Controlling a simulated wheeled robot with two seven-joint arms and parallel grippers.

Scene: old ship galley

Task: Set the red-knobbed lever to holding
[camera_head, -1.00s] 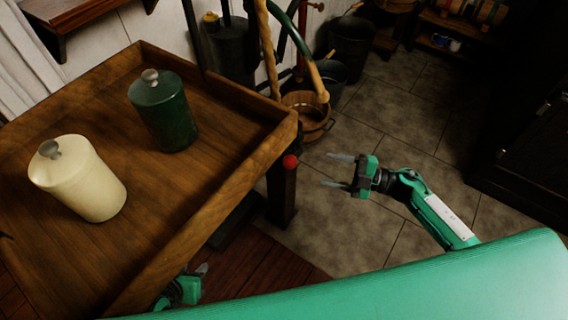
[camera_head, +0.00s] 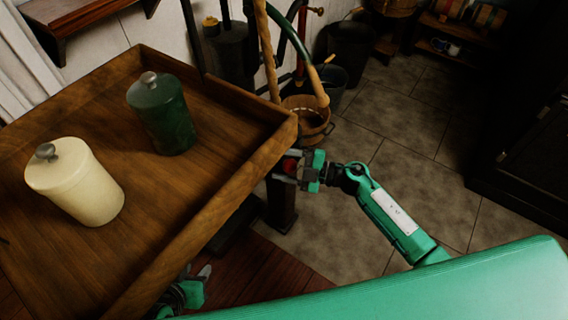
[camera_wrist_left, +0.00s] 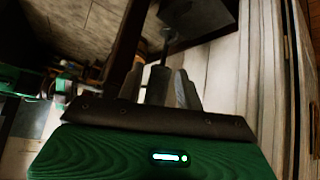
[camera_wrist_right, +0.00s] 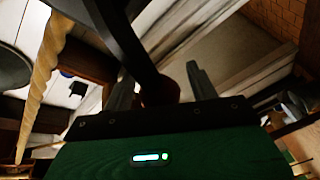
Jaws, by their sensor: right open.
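The red knob (camera_head: 289,166) of the lever shows just below the near right corner of the wooden tray table. A dark post (camera_head: 281,208) stands under it. My right gripper (camera_head: 286,172), its arm coming in from the right, is open with its fingers at the knob. In the right wrist view a dark reddish rounded shape (camera_wrist_right: 160,90) lies between the spread fingers; contact cannot be told.
The wooden tray table (camera_head: 215,205) with a raised rim holds a green canister (camera_head: 162,115) and a cream canister (camera_head: 75,182). A wooden bucket (camera_head: 308,120) stands behind the knob. Open tiled floor (camera_head: 400,150) lies to the right.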

